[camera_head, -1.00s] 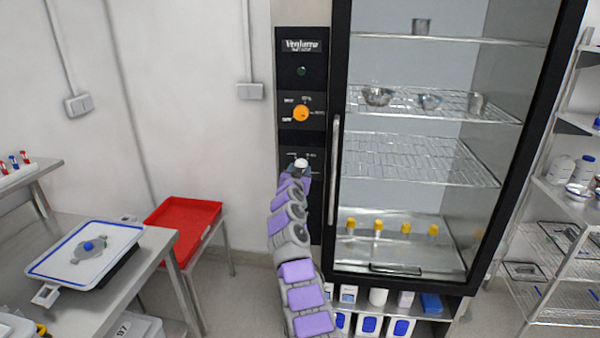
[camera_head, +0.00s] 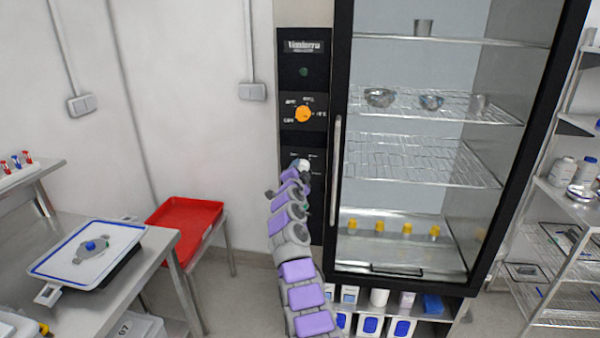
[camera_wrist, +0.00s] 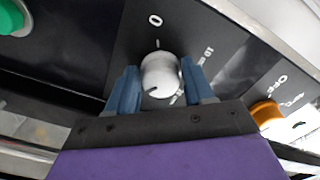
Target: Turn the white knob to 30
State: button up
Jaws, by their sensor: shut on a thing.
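A dark line shows on the knob's face. In the head view the white knob (camera_head: 303,164) is a small pale shape at the end of my arm, and my gripper is mostly hidden by my own arm.
An orange knob (camera_head: 303,114) is above on the same panel; it also shows in the wrist view (camera_wrist: 265,112). A green button (camera_wrist: 12,17) is at the wrist view's upper left. The glass-door cabinet's handle (camera_head: 335,170) stands close right of my arm. A red tray (camera_head: 185,218) is at left.

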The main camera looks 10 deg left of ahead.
jog(key=shift+f+m, duration=0.1)
jog(key=shift+m, duration=0.4)
jog(key=o, duration=0.6)
jog(key=shift+o, duration=1.3)
jog(key=shift+w+f, duration=0.1)
jog(key=shift+w, duration=0.05)
